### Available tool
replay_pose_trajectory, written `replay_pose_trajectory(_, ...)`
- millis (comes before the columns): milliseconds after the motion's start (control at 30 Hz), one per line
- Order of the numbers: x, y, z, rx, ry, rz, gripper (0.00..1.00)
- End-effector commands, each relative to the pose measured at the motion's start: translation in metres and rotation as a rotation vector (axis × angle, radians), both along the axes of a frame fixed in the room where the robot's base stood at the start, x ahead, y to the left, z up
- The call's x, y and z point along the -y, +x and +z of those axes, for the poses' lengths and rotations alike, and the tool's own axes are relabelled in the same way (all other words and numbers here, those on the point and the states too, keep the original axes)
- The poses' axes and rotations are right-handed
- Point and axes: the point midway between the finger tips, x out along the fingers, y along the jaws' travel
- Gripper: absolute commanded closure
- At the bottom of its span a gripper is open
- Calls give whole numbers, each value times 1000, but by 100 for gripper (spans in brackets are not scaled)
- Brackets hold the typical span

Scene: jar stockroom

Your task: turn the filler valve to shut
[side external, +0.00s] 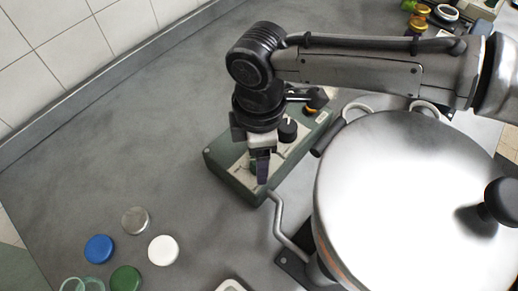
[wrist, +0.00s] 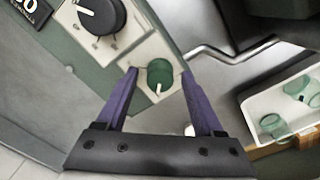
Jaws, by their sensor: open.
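A green control box (side external: 222,176) lies on the bench, with pale panels on top. In the wrist view a small green knob (wrist: 160,71) stands on a pale panel, its white pointer line aimed toward the bottom of the picture. No readable label shows which control is the filler valve. My gripper (wrist: 160,76) is open, with one purple finger on each side of the green knob; I cannot tell if they touch it. In the side view my gripper (side external: 262,172) points down over the box's near end and largely hides this knob.
A larger black dial (wrist: 98,14) sits farther along the box. A bent metal pipe (side external: 279,220) runs beside a big lidded pot (side external: 400,200) at the right. Blue (side external: 99,249), white (side external: 163,250) and green lids lie at lower left. A white tray (wrist: 245,108) holds green glass jars.

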Motion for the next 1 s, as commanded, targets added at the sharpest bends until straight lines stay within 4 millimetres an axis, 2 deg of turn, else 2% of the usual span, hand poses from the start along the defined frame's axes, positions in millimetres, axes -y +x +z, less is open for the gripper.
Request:
replay_pose_trajectory(133, -1, 0, 9, 1, 2, 0, 31)
replay_pose_trajectory(267, -1, 0, 29, 3, 4, 0, 31)
replay_pose_trajectory(500, -1, 1, 82, 3, 5, 0, 31)
replay_pose_trajectory(700, -1, 1, 118, 2, 3, 0, 31)
replay_pose_trajectory(1000, 0, 0, 138, 1, 1, 0, 31)
